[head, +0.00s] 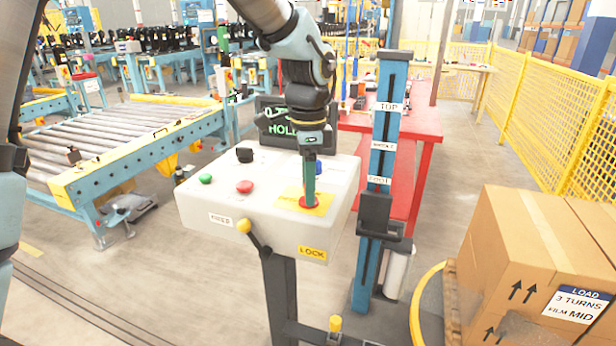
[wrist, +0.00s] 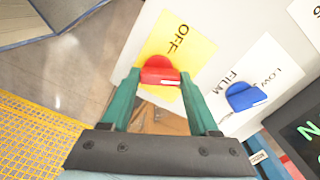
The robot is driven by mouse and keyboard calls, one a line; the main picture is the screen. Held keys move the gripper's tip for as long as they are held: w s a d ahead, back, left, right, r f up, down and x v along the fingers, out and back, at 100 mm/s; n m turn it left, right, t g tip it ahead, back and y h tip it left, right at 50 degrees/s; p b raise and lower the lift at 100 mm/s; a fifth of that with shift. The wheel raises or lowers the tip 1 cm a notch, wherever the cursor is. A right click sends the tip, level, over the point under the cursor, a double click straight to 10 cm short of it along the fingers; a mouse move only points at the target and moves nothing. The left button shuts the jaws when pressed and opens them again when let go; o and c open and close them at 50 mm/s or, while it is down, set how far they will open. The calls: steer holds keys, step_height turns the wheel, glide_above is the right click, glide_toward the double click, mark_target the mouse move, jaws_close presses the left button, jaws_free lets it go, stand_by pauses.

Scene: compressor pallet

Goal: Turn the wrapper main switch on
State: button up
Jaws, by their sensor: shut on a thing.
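The red main switch knob (wrist: 160,72) sits on a yellow plate (wrist: 190,52) with the word OFF beside it. My gripper (wrist: 160,80) has one green finger on each side of the knob and is shut on it. In the head view, my gripper (head: 309,193) points straight down onto the yellow plate (head: 287,198) at the right of the white control box (head: 265,165). Only the edge of the red knob (head: 308,204) shows below the fingers there. The word OFF is hidden in the head view.
A display (head: 282,122) stands behind. A blue mast (head: 386,140) and carton (head: 530,255) are at right.

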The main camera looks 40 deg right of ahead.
steer(key=m+p, duration=0.2)
steer(key=m, duration=0.3)
steer(key=shift+d+p, duration=0.1)
steer(key=shift+p, duration=0.3)
stand_by(0.4)
steer(key=o, duration=1.4)
steer(key=shift+c, duration=0.2)
steer(key=shift+r, duration=0.1)
step_height(320, 180, up, 11)
steer(key=b, duration=0.2)
steer(key=shift+f, duration=0.2)
